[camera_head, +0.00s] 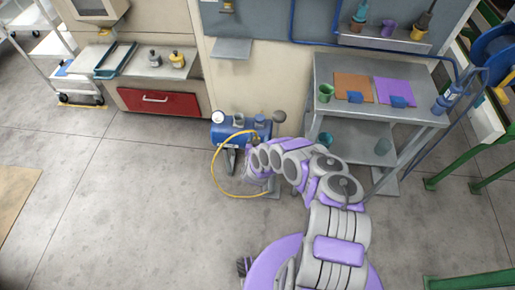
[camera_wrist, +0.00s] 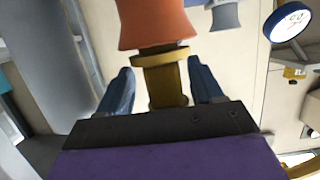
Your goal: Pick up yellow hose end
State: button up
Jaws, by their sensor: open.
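The yellow hose (camera_head: 215,168) loops from the blue tank (camera_head: 228,132) down to the floor side and back toward my arm in the head view. In the wrist view, my gripper (camera_wrist: 160,66) is open, with one blue finger on each side of a brass-yellow fitting (camera_wrist: 165,80). An orange-red flared part (camera_wrist: 155,25) sits above the fitting. Gaps show between the fitting and both fingers. I cannot tell whether this fitting is the hose end. My arm hides the fingers in the head view.
A round gauge (camera_wrist: 290,20) is at the upper right of the wrist view, and it also shows on the tank (camera_head: 218,117). A grey workbench (camera_head: 335,75) stands right of the arm. A red-drawer cabinet (camera_head: 155,101) is at left.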

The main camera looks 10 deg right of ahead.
jog(key=shift+w+a, duration=0.1)
jog(key=shift+a, duration=0.2)
jog(key=shift+c, duration=0.3)
jog(key=shift+a, duration=0.25)
jog(key=shift+c, duration=1.4)
jog(key=shift+d, duration=0.45)
jog(key=c, duration=0.6)
jog(key=shift+c, duration=0.7)
jog(key=shift+a, duration=0.15)
jog(key=shift+a, duration=0.1)
